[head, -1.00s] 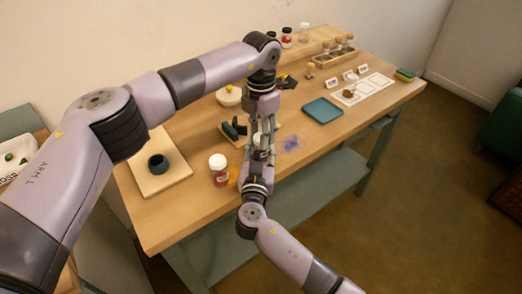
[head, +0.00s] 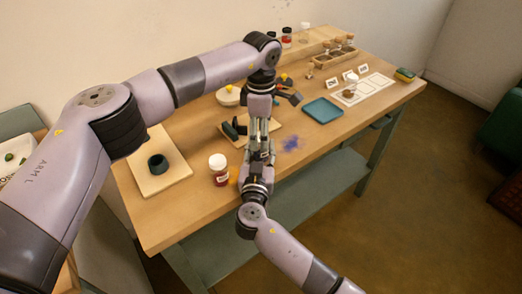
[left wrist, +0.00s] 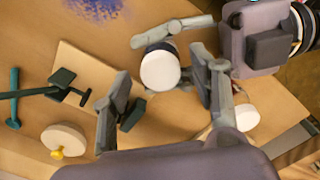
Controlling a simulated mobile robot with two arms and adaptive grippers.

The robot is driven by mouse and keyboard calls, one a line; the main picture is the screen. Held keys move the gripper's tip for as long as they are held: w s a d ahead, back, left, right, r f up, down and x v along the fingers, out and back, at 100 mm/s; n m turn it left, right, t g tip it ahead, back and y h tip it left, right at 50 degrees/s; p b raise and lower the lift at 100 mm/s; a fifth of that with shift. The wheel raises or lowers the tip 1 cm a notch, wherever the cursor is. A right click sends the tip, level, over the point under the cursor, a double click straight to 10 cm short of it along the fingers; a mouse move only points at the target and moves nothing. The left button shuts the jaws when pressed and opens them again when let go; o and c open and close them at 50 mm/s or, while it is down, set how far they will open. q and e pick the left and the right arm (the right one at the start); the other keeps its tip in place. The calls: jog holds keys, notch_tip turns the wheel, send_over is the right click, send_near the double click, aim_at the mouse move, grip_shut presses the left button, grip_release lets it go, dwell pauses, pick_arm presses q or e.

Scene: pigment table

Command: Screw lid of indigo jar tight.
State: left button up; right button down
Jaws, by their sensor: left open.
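The indigo jar (left wrist: 160,46) shows in the left wrist view as a dark band under its round white lid (left wrist: 160,71). The right gripper (head: 258,158) comes in from below in the head view; its fingers close on the jar's sides. My left gripper (head: 258,136) points down from above, open. In the left wrist view its two fingers stand apart on either side of the lid, with visible gaps and no contact seen. In the head view the grippers hide the jar. I cannot tell how far the lid is turned.
A red jar with a white lid (head: 218,168) stands left of the grippers.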

pick_arm(q)
notch_tip(320, 180, up, 12)
dwell(0.7)
pick_arm(e)
jog(key=c, duration=1)
grip_release()
jog(key=shift+o, duration=0.2)
jog(key=s+a, duration=0.1)
jog(key=s, duration=1.1)
